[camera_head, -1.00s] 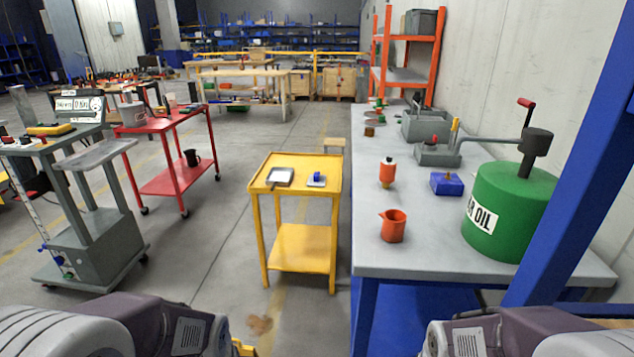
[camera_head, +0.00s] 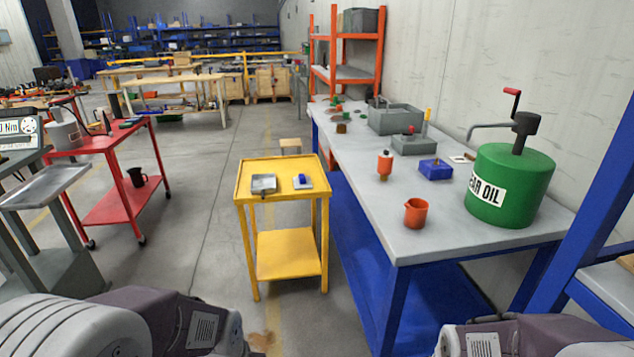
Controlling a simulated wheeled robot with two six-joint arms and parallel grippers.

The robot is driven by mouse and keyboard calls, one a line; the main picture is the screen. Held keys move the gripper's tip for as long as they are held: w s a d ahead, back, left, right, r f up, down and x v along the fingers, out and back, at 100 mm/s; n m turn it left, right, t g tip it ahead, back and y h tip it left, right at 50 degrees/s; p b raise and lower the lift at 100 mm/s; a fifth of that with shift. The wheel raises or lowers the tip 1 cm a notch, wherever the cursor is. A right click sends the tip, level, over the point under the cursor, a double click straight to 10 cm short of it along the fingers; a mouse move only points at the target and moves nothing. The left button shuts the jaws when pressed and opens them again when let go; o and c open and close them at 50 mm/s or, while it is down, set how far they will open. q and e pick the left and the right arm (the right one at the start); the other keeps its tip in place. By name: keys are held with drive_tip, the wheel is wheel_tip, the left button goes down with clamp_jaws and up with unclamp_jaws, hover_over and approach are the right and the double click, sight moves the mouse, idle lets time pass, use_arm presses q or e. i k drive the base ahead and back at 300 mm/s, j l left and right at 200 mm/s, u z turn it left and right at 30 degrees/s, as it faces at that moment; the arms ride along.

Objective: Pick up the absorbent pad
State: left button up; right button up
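No absorbent pad can be told with certainty. On top of the yellow cart (camera_head: 247,192) a small pale flat piece (camera_head: 307,186) lies with a blue object (camera_head: 301,179) on it. A grey shallow tray (camera_head: 264,184) lies to its left. A small whitish flat piece (camera_head: 458,159) lies on the grey workbench (camera_head: 380,205), behind a blue block (camera_head: 435,169); its kind is too small to tell. Parts of my two arms show at the bottom left and bottom right. Neither gripper is in view.
The bench also holds an orange jug (camera_head: 416,213), an orange-red bottle (camera_head: 385,166) and a green oil drum (camera_head: 510,187). A blue post (camera_head: 600,200) stands at right. A red cart (camera_head: 105,144) is at left. Floor (camera_head: 190,245) between the carts is clear.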

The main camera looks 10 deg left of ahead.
sight(303, 181)
drive_tip(key=i+j+z, duration=0.15)
drive_tip(key=j+z, duration=0.25)
drive_tip(key=j, duration=0.35)
drive_tip(key=j+z, duration=0.4)
drive_tip(key=j, duration=0.35)
drive_tip(key=j+z, duration=0.4)
drive_tip(key=j, duration=0.35)
drive_tip(key=k+j+z, duration=0.2)
drive_tip(key=j+z, duration=0.2)
drive_tip(key=j, duration=0.3)
